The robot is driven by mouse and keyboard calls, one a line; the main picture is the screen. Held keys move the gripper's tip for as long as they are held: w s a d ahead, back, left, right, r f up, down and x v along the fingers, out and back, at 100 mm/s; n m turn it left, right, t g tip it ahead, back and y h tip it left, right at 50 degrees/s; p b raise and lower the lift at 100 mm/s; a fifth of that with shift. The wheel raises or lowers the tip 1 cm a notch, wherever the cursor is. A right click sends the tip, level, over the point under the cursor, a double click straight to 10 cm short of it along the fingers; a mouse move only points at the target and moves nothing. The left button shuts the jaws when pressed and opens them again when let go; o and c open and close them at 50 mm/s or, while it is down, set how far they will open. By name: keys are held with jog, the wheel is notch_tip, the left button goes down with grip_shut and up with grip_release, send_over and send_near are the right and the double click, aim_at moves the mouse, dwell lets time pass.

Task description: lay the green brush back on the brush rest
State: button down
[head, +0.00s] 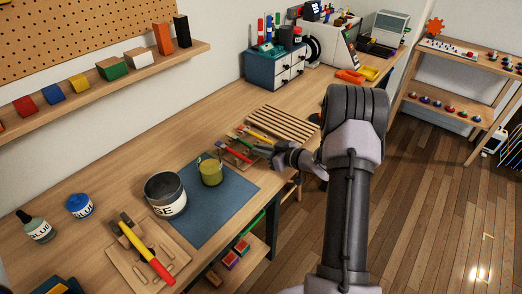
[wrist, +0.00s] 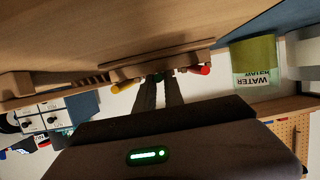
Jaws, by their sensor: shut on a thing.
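The wooden brush rest (wrist: 185,51) shows in the wrist view, where the picture looks turned over. A brush with a red end (wrist: 199,71) and one with a yellow end (wrist: 122,87) lie at it, on either side of my fingers. In the head view the red brush (head: 232,151) and yellow brush (head: 258,133) lie left of and behind my gripper (head: 259,147). My gripper is shut at the rest, low over the table. Only a small dark-green bit of the green brush (wrist: 164,71) shows at the fingertips; my fingers hide most of it.
A water jar (head: 210,171) and a grey tin (head: 165,192) stand on or beside the blue mat (head: 228,201), left of my gripper. A slatted wooden rack (head: 285,122) lies just behind it. A board with tools (head: 125,262) lies at the front left.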

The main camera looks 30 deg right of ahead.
jog(key=shift+f, duration=0.2)
jog(key=c, duration=1.3)
grip_release()
jog(key=shift+c, duration=0.2)
jog(key=shift+r, duration=0.15)
notch_tip(320, 180, up, 7)
jog(key=p, duration=0.5)
jog(key=shift+p, duration=0.4)
